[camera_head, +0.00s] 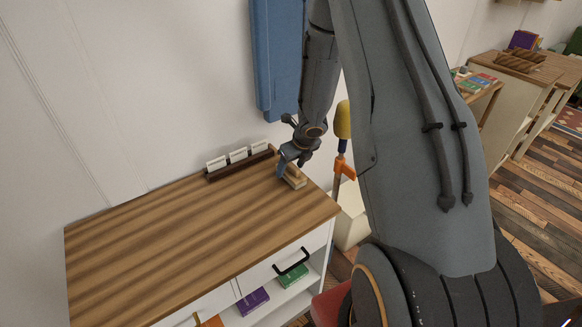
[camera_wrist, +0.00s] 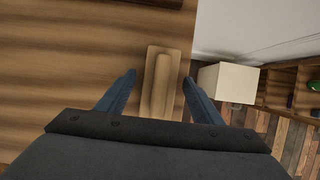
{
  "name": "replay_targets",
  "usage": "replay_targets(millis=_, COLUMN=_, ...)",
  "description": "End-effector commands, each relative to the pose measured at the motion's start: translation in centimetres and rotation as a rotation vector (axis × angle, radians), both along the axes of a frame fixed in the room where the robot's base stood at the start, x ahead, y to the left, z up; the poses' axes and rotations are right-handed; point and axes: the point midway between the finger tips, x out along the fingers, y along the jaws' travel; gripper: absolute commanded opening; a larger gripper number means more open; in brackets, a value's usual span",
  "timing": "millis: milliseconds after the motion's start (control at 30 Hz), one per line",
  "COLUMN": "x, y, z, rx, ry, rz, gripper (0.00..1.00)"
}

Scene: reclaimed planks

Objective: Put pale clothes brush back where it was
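The pale clothes brush (camera_head: 295,180) is a small light-wood block lying on the striped wooden top (camera_head: 170,230) of the white cabinet, near its right end. It also shows in the wrist view (camera_wrist: 160,78), lengthwise between my fingers and reaching past their tips. My gripper (camera_head: 287,168) is over the brush and points down at it. In the wrist view my gripper (camera_wrist: 159,84) is open, with one blue finger on each side of the brush and a gap at both sides. Whether the fingertips reach down to the brush's height I cannot tell.
A dark rack with white cards (camera_head: 240,164) stands at the back edge, left of my gripper. A blue panel (camera_head: 275,60) hangs on the wall. A yellow and orange tool (camera_head: 343,125) stands off the right end. The left and middle of the top are clear.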

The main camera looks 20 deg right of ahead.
Motion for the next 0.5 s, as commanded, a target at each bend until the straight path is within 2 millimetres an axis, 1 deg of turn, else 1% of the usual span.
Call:
replay_targets(millis=167, x=0.0, y=0.0, z=0.0, rx=0.0, ry=-0.001, rz=0.0, gripper=0.6)
replay_targets(millis=267, x=-0.1, y=0.0, z=0.4, rx=0.001, ry=-0.001, rz=-0.001, gripper=0.6)
replay_targets(millis=367, x=-0.4, y=-0.2, z=1.6, rx=0.0, ry=-0.003, rz=0.0, gripper=0.6)
replay_targets(millis=500, x=-1.4, y=-0.3, z=3.8, rx=0.0, ry=-0.003, rz=0.0, gripper=0.6)
